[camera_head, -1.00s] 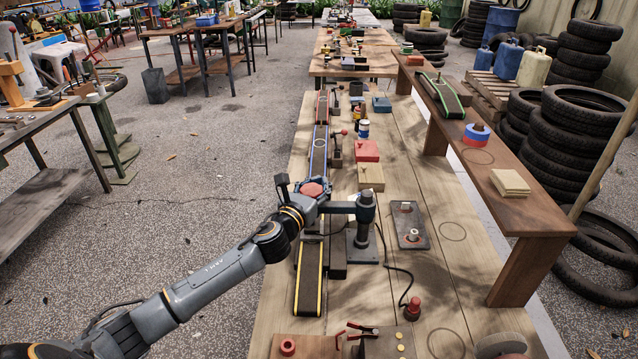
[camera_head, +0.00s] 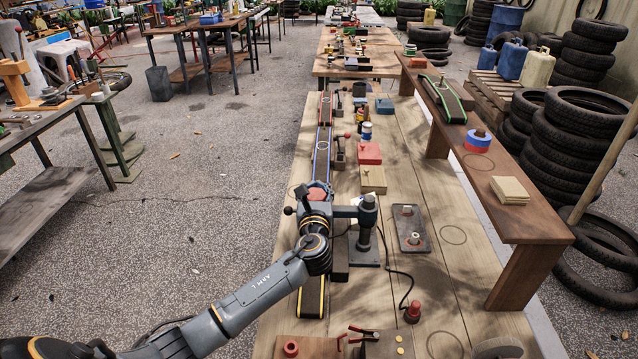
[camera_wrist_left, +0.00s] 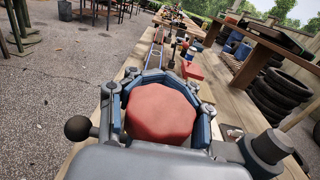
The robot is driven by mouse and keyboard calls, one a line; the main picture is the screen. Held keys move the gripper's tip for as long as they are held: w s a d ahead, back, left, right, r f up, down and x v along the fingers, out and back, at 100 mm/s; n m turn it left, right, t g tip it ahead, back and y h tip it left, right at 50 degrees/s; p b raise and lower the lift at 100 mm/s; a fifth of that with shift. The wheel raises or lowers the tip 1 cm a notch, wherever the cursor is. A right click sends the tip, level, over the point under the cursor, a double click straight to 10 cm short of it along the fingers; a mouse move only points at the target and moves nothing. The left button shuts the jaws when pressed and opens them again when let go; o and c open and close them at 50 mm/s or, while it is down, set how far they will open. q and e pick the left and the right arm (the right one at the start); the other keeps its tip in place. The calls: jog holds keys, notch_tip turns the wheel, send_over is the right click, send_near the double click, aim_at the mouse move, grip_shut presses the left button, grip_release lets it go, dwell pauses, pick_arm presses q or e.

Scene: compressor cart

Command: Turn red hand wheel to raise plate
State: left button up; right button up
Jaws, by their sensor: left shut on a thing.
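The red hand wheel (camera_head: 318,191) sits on top of a dark stand beside a post (camera_head: 366,212), above a narrow belt with yellow edges (camera_head: 312,298). In the left wrist view its red, many-sided top (camera_wrist_left: 160,113) fills the space between my fingers. My left gripper (camera_head: 317,193) is shut around it from above, with fingers touching or very near its rim. A black ball knob (camera_head: 288,210) sticks out to the left; it also shows in the wrist view (camera_wrist_left: 77,128). I cannot make out the plate; my gripper and arm cover that area. My right gripper is not in view.
A tray with round parts (camera_head: 412,228) lies right of the post. A red box (camera_head: 369,153) and a wooden block (camera_head: 373,179) stand beyond. A dark cable (camera_head: 400,272) runs to a red button (camera_head: 413,310). A raised shelf (camera_head: 510,215) borders the right.

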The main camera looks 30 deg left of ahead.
pick_arm(q)
jog(key=n+g+y, duration=0.1)
jog(key=n+y, duration=0.1)
jog(key=g+y, duration=0.1)
jog(key=shift+s+a+n+g, duration=0.25)
jog(key=shift+a+n+g, duration=0.05)
jog(key=shift+a+n, duration=0.1)
jog(key=shift+s+a+n+g+y, duration=0.15)
jog(key=shift+s+n+g+y, duration=0.05)
jog(key=shift+n+g+y, duration=0.85)
jog(key=n+g+y, duration=0.2)
jog(key=g, duration=0.1)
jog(key=shift+s+a+g+y, duration=0.2)
jog(key=shift+s+g+y, duration=0.05)
jog(key=shift+s, duration=0.1)
jog(key=shift+s+a+n+g+y+b, duration=0.15)
jog(key=shift+n+g+y+b, duration=0.1)
jog(key=shift+n+g, duration=0.35)
jog(key=shift+s+n+g+y+b, duration=0.2)
jog(key=shift+n+g, duration=0.25)
jog(key=shift+g, duration=0.35)
jog(key=shift+s+a+n+g+y+b, duration=0.15)
jog(key=shift+n+g+b, duration=0.15)
jog(key=shift+n+g, duration=0.3)
jog(key=shift+c, duration=0.2)
jog(key=shift+d, duration=0.15)
jog(key=o, duration=1.2)
jog(key=shift+d, duration=0.1)
jog(key=shift+o, duration=0.2)
